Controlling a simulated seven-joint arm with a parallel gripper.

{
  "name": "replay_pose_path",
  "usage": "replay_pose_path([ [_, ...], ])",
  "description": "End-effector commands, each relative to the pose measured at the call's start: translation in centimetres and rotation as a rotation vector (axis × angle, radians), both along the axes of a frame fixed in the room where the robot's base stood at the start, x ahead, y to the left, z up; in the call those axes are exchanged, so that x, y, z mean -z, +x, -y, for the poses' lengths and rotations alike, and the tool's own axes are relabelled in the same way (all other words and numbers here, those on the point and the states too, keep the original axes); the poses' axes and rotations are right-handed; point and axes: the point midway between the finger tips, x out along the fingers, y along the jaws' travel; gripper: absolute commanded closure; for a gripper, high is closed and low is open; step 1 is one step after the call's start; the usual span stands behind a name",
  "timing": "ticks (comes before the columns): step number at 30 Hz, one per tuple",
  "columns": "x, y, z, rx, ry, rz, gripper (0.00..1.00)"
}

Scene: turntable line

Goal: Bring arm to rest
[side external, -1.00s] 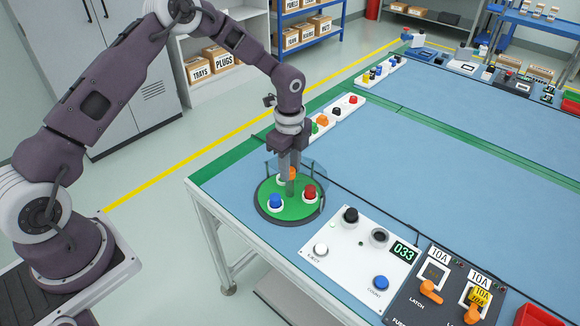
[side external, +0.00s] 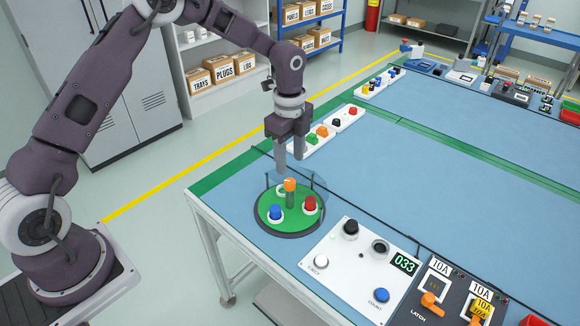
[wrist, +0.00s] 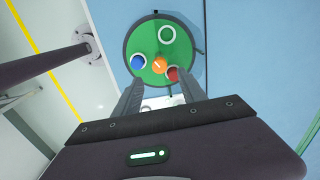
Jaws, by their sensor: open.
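My gripper (side external: 290,162) is open and empty, above the green turntable (side external: 270,223). Its fingertips are a little above the orange-topped post (side external: 289,187) at the turntable's middle. A blue piece (side external: 276,212) and a red piece (side external: 310,204) stand on the turntable. In the wrist view my gripper (wrist: 163,95) has its fingers apart, with the turntable (wrist: 150,32) beyond them. The blue piece (wrist: 138,62), the red piece (wrist: 173,74), the orange top (wrist: 159,65) and an empty white ring (wrist: 167,34) show there.
A white panel (side external: 335,262) with knobs and a 033 display lies right of the turntable. A dark panel (side external: 405,315) with orange levers is beside it. The blue table middle is clear.

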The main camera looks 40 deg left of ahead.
Motion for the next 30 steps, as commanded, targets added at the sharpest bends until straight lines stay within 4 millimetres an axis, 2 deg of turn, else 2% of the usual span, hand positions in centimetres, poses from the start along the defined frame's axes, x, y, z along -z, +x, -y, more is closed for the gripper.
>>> replay_pose_path([
  [7, -0.2, -0.1, 0.0, -0.003, 0.001, 0.002, 0.51],
  [8, -0.7, -0.2, 0.0, -0.011, 0.004, 0.006, 0.51],
  [11, -4.6, -1.6, 0.0, -0.102, 0.031, 0.046, 0.51],
  [14, -10.8, -5.3, -0.1, -0.295, 0.058, 0.121, 0.51],
  [15, -13.2, -7.3, -0.1, -0.389, 0.06, 0.155, 0.51],
  [17, -16.3, -10.6, -0.2, -0.538, 0.051, 0.209, 0.51],
  [18, -18.1, -13.0, -0.2, -0.642, 0.035, 0.245, 0.51],
  [20, -20.2, -16.8, -0.3, -0.806, -0.007, 0.298, 0.51],
  [21, -21.1, -19.4, -0.3, -0.914, -0.044, 0.327, 0.51],
  [25, -22.0, -26.7, -0.1, -1.228, -0.201, 0.385, 0.51],
  [27, -21.6, -29.4, 0.1, -1.351, -0.279, 0.391, 0.51],
  [30, -21.0, -31.6, 0.4, -1.457, -0.357, 0.387, 0.51],
])
